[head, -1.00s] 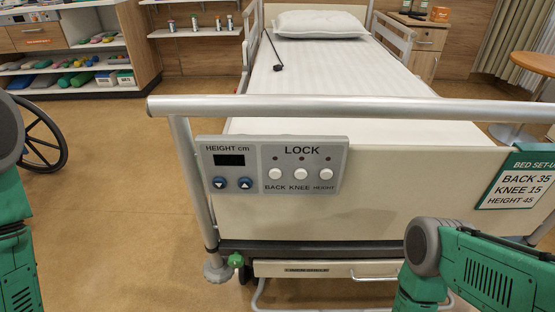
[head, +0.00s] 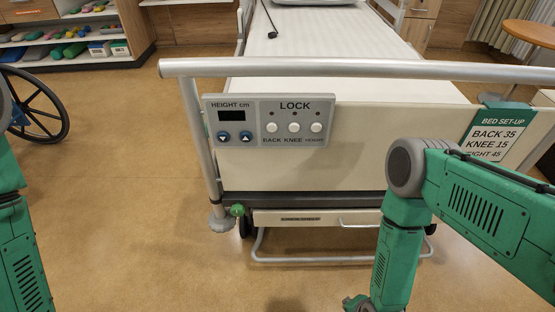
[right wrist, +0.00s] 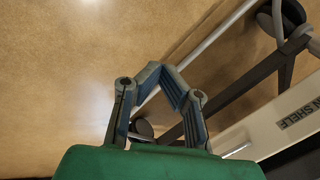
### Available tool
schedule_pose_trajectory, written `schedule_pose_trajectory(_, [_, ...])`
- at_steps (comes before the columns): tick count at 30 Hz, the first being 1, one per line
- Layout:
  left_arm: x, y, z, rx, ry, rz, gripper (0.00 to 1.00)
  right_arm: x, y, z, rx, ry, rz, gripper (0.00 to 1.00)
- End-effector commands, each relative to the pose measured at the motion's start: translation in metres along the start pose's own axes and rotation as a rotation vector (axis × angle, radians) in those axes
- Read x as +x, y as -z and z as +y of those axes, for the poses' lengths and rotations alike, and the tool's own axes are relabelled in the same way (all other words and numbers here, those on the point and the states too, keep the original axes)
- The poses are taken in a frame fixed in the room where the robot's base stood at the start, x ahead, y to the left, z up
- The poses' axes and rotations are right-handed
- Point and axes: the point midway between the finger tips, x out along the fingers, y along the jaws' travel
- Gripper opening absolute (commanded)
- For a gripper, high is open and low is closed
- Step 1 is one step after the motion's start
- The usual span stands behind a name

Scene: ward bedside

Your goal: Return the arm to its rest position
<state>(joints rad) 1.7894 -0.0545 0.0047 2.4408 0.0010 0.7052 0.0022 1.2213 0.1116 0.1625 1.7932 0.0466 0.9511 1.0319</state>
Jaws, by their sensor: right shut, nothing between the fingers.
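My right arm (head: 400,225) reaches in from the right in the head view, its elbow raised in front of the bed's foot end and its forearm hanging down. My right gripper (right wrist: 160,70) is shut and empty in the right wrist view, above the floor and beside the bed's underframe. In the head view only part of its wrist shows at the bottom edge. My left arm (head: 22,250) shows at the left edge; its gripper is out of view.
The bed's footboard (head: 370,165) carries a control panel (head: 270,121) with height and lock buttons. A set-up card (head: 492,135) hangs at its right, partly covered by my arm. A wheelchair wheel (head: 35,105) stands at left. Floor (head: 120,180) left of the bed is clear.

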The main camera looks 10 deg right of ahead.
Motion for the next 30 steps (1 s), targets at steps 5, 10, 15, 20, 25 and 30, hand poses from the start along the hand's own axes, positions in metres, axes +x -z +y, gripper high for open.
schedule_pose_trajectory(5, [-0.027, 0.001, 0.000, 0.000, 0.000, 0.000, 0.00, -0.076, -0.003, -0.028, -0.355, -0.055, -0.077, 0.00])
schedule_pose_trajectory(10, [-0.057, 0.003, 0.000, 0.000, 0.000, 0.000, 0.00, -0.182, 0.009, -0.041, -0.836, -0.132, -0.174, 0.00])
schedule_pose_trajectory(15, [-0.074, 0.004, -0.001, 0.000, 0.000, 0.000, 0.00, -0.256, 0.022, -0.039, -1.171, -0.190, -0.251, 0.00])
schedule_pose_trajectory(20, [-0.076, 0.004, -0.001, 0.000, 0.000, 0.000, 0.00, -0.280, 0.028, -0.035, -1.284, -0.212, -0.283, 0.00])
schedule_pose_trajectory(25, [-0.076, 0.004, -0.001, 0.000, 0.000, 0.000, 0.00, -0.280, 0.028, -0.035, -1.284, -0.212, -0.283, 0.00])
schedule_pose_trajectory(30, [-0.076, 0.004, -0.001, 0.000, 0.000, 0.000, 0.00, -0.280, 0.028, -0.035, -1.284, -0.212, -0.283, 0.00])
